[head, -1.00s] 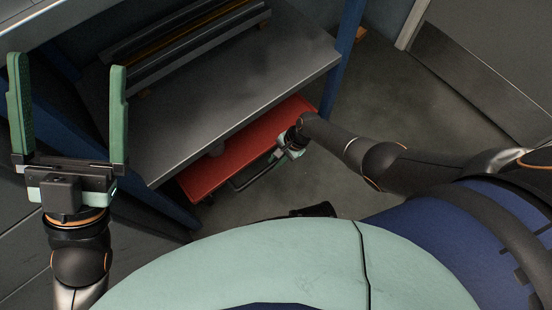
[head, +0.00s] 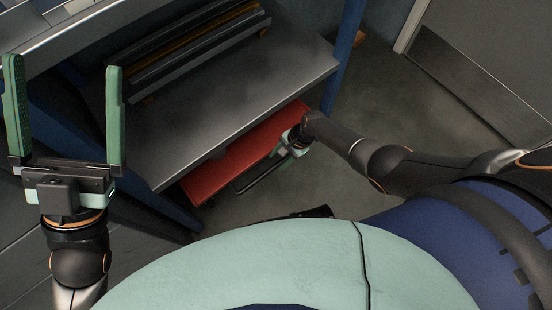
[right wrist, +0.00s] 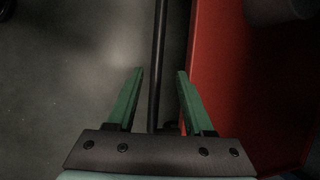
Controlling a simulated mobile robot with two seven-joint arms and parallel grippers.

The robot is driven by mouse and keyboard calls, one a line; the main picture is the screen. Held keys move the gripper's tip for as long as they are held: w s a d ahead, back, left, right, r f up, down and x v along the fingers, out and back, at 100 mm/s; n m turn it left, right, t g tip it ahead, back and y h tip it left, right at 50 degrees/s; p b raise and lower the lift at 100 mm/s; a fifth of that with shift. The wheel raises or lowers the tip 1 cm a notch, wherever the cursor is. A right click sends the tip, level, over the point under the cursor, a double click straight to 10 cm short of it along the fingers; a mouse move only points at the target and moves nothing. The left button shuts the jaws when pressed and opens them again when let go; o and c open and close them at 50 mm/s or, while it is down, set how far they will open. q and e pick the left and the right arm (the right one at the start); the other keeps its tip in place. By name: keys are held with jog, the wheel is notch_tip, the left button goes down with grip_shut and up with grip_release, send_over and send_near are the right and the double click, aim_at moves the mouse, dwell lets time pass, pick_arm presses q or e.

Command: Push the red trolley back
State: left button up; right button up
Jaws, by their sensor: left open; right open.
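The red trolley (head: 215,175) sits low under a grey metal bench, which hides its far part. Its black handle bar (head: 254,180) stands out along its near side. My right gripper (head: 290,145) is down at the trolley's near side, by the right end of the handle. In the right wrist view the open green fingers (right wrist: 157,85) lie on either side of the black bar (right wrist: 159,50), with gaps on both sides. The red trolley top (right wrist: 222,65) is just right of the fingers. My left gripper (head: 62,110) is open, upright and empty at the left, away from the trolley.
The grey bench top (head: 240,95) overhangs the trolley and carries long dark bars (head: 190,45). Blue bench legs (head: 343,55) stand at both sides of the trolley. Bare floor (head: 410,115) lies to the right.

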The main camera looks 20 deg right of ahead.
pick_arm(q)
jog(key=r, duration=0.1)
jog(key=r+p, duration=0.2)
jog(key=shift+a+r+m, duration=0.25)
jog(key=shift+m, duration=0.15)
pick_arm(e)
jog(key=v, duration=0.4)
jog(key=shift+r, duration=0.15)
pick_arm(q)
jog(key=shift+f, duration=0.15)
jog(key=shift+s+d, duration=0.1)
